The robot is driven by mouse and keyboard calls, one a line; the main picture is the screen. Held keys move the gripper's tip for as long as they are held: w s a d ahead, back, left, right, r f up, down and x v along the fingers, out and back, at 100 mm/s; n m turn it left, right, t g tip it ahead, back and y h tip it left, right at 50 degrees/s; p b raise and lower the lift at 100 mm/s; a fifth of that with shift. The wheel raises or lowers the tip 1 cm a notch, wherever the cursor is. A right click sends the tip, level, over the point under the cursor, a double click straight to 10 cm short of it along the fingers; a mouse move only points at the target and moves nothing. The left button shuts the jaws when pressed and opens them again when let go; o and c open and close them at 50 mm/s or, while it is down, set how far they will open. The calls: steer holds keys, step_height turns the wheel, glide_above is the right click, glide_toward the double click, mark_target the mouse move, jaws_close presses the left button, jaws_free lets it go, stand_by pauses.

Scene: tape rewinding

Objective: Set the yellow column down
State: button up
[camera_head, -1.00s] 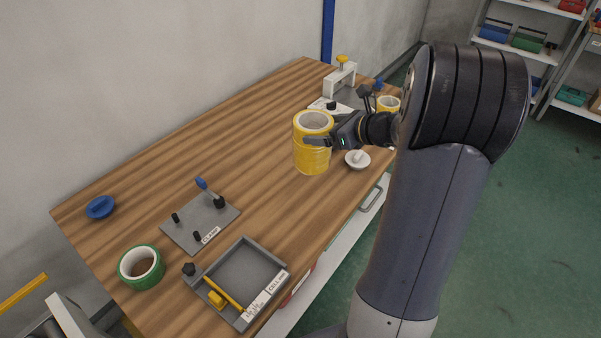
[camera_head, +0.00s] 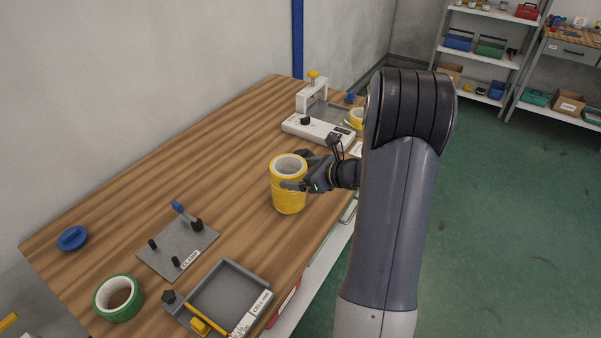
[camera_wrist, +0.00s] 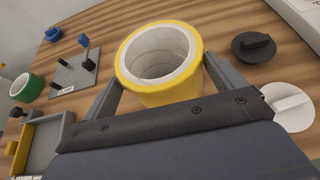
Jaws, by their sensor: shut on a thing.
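The yellow column (camera_head: 289,190) is an upright stack of yellow tape rolls with a pale, hollow core. My gripper (camera_head: 298,170) is shut on it from the right, with a finger on either side. In the wrist view the column (camera_wrist: 190,88) stands between the two fingers of my gripper (camera_wrist: 165,85), its round opening facing the camera. The column is at or close above the wooden table (camera_head: 215,150). I cannot tell whether its base touches the wood.
A grey clamp plate (camera_head: 160,258), a grey tray (camera_head: 222,292), a green tape roll (camera_head: 119,298) and a blue knob (camera_head: 72,238) lie to the left and front. A white device (camera_head: 318,131) stands behind. A black knob (camera_wrist: 253,47) and white knob (camera_wrist: 290,106) lie near the column. The table's middle left is clear.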

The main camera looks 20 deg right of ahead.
steer(key=shift+f, duration=0.1)
steer(key=o, duration=1.5)
steer(key=shift+o, duration=0.2)
steer(key=shift+s+d+r, duration=0.1)
steer(key=shift+r, duration=0.15)
steer(key=v, duration=1.1)
steer(key=shift+s+d, duration=0.15)
steer(key=shift+s, duration=0.15)
steer(key=shift+r, duration=0.1)
